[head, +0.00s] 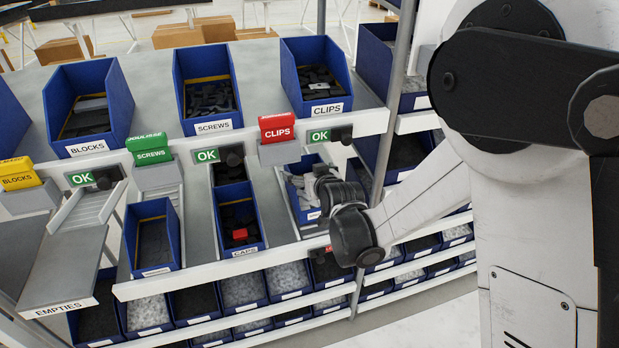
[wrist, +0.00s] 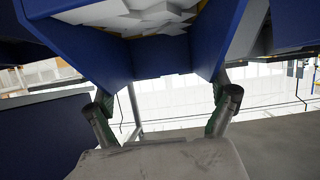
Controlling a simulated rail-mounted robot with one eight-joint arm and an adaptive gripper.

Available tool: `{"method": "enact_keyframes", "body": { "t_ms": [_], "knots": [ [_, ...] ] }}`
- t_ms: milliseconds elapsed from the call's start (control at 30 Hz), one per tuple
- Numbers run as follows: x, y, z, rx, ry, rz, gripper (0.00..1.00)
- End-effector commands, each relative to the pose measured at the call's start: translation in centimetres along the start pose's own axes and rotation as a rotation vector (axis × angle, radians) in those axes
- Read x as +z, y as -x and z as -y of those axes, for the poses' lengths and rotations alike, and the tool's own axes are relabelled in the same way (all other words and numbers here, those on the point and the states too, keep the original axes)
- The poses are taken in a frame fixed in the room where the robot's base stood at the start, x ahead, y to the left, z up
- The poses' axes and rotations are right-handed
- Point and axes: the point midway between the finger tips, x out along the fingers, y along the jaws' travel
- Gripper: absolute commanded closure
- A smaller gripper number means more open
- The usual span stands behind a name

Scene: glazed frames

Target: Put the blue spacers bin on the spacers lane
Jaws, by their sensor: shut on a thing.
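A blue bin of white pieces (head: 301,186) is at the right lane of the lower shelf, below the red CLIPS sign. My arm covers much of it, and its front label is mostly hidden. My gripper (wrist: 163,98) is shut on this bin, with one finger on each side of the picture. The bin's blue wall (wrist: 160,58) and white contents (wrist: 150,17) fill the top of the wrist view. I cannot tell whether the bin rests on the lane or hangs just above it. No readable spacers label shows.
A blue CAPS bin (head: 258,232) with dark parts and a red block stands just left, and another blue bin (head: 174,254) beyond it. BLOCKS, SCREWS and CLIPS bins (head: 343,93) stand above. The EMPTIES lane (head: 63,270) is bare. Stocked bins fill the shelves below.

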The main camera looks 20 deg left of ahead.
Motion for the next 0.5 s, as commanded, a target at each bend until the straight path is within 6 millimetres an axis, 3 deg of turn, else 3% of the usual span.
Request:
{"method": "enact_keyframes", "body": {
  "t_ms": [67, 500],
  "knots": [
    [0.81, -0.34, 0.00, 0.000, 0.000, -0.001, 0.63],
    [1.23, -0.48, 0.00, 0.000, 0.000, -0.001, 0.63]
  ]
}}
